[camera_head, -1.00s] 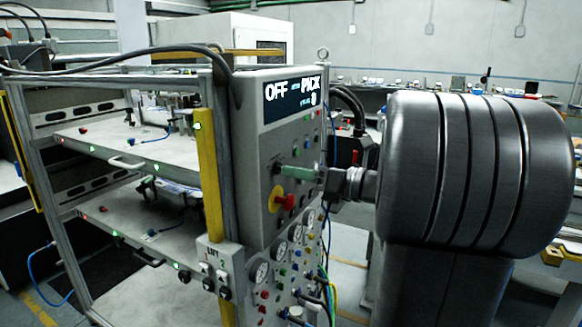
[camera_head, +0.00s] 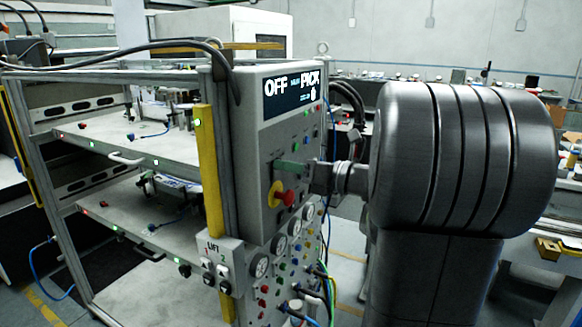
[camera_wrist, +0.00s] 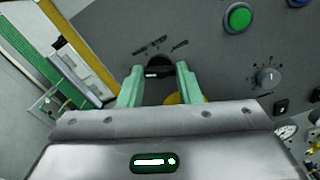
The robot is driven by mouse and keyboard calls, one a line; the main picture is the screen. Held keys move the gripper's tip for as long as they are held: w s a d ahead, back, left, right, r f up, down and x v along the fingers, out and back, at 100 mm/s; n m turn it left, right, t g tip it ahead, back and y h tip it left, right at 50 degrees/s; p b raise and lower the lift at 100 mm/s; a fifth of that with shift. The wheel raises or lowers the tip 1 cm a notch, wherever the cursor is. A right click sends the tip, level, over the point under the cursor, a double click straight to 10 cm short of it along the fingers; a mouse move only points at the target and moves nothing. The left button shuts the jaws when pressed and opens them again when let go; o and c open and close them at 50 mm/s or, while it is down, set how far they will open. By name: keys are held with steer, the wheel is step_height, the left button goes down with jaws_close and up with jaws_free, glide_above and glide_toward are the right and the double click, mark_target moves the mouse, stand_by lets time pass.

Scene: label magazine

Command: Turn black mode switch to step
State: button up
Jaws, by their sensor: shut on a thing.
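The black mode switch (camera_wrist: 158,72) sits on the grey control panel (camera_wrist: 215,62) in the wrist view, between my green fingertips. Short dark markings fan out above it, too small to read. A pale mark shows on its face. My gripper (camera_wrist: 160,80) is shut on this switch, one finger on each side. In the head view my gripper (camera_head: 281,164) reaches the panel from the right, and its fingers hide the switch. The panel's display (camera_head: 291,93) reads "OFF" and "PICK" with small blurred text between.
A red emergency stop (camera_head: 286,198) on a yellow base is just below my gripper. A green button (camera_wrist: 238,17) and a round knob (camera_wrist: 268,78) are to the right in the wrist view. A yellow post (camera_head: 208,170) stands left of the panel.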

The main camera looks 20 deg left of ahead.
steer(key=m+b, duration=0.1)
steer(key=m, duration=0.2)
steer(key=shift+f+m+b, duration=0.1)
steer(key=shift+m+b, duration=0.25)
steer(key=shift+m, duration=0.05)
steer(key=m, duration=0.4)
steer(key=shift+m, duration=0.3)
steer(key=m+p, duration=0.2)
steer(key=m, duration=0.3)
steer(key=shift+r, duration=0.2)
steer(key=shift+f+m+p, duration=0.1)
steer(key=shift+m+p, duration=0.95)
steer(key=shift+m, duration=1.15)
steer(key=o, duration=1)
